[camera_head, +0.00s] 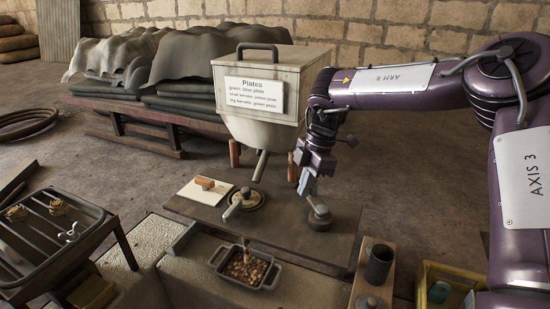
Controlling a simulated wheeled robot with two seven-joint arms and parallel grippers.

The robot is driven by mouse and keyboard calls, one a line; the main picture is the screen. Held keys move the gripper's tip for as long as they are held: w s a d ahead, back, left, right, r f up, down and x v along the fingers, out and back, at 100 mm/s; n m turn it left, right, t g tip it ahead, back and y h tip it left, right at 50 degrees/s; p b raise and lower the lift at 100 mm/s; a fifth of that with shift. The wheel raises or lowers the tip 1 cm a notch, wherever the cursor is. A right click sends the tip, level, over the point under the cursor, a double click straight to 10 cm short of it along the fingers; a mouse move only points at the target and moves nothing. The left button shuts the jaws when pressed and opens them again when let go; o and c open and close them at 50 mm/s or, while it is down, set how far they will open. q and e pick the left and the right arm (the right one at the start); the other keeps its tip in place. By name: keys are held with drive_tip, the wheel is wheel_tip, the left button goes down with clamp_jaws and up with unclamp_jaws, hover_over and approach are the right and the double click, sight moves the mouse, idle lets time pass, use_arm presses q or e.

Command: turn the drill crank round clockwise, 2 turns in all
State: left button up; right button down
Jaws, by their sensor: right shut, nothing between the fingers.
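My right gripper (306,187) reaches down from the right, beside the hopper, and is shut and empty. Just below its fingertips is a dark grey round piece (320,217) on the brown board; it appears to be the drill crank. A short grey part rises from it towards the fingers, and I cannot tell whether they touch. To the left on the board is a round brass-coloured plate seat (250,201) with a grey spout (232,212). The cream hopper (262,133) labelled "Plates" stands behind. My left gripper is out of view.
A grey tray of kernels (219,258) sits in front of the board. A white card (196,194) with an orange block lies at left. A dark cup (379,263) and a yellow bin (428,275) stand front right. A rack (25,240) is at far left.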

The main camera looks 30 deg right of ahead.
drive_tip(key=d, duration=0.2)
drive_tip(key=d+p, duration=0.1)
drive_tip(key=d, duration=0.1)
drive_tip(key=shift+s+r, duration=0.1)
drive_tip(key=shift+s, duration=0.2)
drive_tip(key=s+d, duration=0.1)
drive_tip(key=s, duration=0.1)
drive_tip(key=s+d, duration=0.2)
drive_tip(key=shift+p, duration=0.4)
drive_tip(key=s, duration=0.1)
drive_tip(key=s+a, duration=0.1)
drive_tip(key=s, duration=0.1)
drive_tip(key=shift+s+p, duration=0.3)
drive_tip(key=shift+s+a, duration=1.1)
drive_tip(key=shift+s, duration=0.05)
drive_tip(key=shift+s+a, duration=0.15)
drive_tip(key=shift+a, duration=0.3)
